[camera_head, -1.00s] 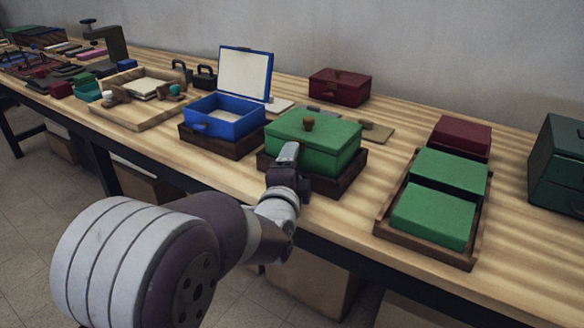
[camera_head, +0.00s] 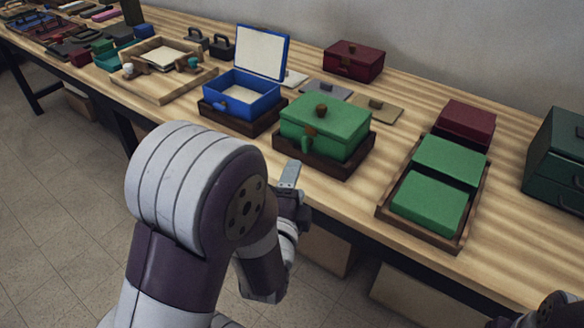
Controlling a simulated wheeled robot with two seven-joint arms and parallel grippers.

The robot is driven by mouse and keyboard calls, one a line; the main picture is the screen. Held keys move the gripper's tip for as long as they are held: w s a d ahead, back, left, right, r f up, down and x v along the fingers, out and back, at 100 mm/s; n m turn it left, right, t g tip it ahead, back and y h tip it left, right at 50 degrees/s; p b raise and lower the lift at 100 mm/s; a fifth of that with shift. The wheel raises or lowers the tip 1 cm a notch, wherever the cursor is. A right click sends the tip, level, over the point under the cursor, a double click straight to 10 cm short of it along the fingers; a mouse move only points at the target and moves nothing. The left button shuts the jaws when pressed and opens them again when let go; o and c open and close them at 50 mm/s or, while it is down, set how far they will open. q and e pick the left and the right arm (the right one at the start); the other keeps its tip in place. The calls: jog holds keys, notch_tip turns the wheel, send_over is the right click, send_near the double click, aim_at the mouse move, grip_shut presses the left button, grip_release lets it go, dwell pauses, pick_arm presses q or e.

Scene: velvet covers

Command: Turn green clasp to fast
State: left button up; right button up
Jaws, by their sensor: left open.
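The green box (camera_head: 340,125) sits shut on a dark wooden base (camera_head: 345,168) at the table's front, with a round brown knob (camera_head: 321,110) on its lid. A small green clasp (camera_head: 306,144) shows upright on its front face, below a brown piece at the lid edge. I cannot tell whether the clasp is fast. My left gripper (camera_head: 290,176) is open and empty, in front of and below the clasp, apart from the box. Its fingers are seen nearly edge-on. My right gripper is not in view.
An open blue box (camera_head: 238,103) stands left of the green one. A wooden tray (camera_head: 385,208) with green boxes lies to the right. A red box (camera_head: 353,62) stands behind. A dark green drawer cabinet (camera_head: 557,150) is at far right. The table's front edge is close to my gripper.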

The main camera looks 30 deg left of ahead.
pick_arm(q)
jog(key=shift+v, duration=1)
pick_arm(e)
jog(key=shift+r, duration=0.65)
pick_arm(q)
jog(key=shift+a, duration=0.3)
jog(key=c, duration=0.5)
jog(key=a+n+y, duration=0.1)
jog(key=a, duration=0.1)
jog(key=s+a+g+y+p, duration=0.1)
jog(key=a, duration=0.1)
jog(key=s+a+n+g+y, duration=0.1)
jog(key=a, duration=0.2)
jog(key=shift+f+n+y, duration=0.2)
jog(key=shift+n+y, duration=0.1)
jog(key=shift+c, duration=0.3)
jog(key=n+t+h+p, duration=0.1)
jog(key=n+t+h, duration=0.2)
jog(key=n+h, duration=0.75)
send_near(303, 145)
jog(key=shift+n, duration=0.25)
jog(key=w, duration=0.9)
jog(key=shift+w+d+f, duration=0.1)
jog(key=shift+d, duration=0.3)
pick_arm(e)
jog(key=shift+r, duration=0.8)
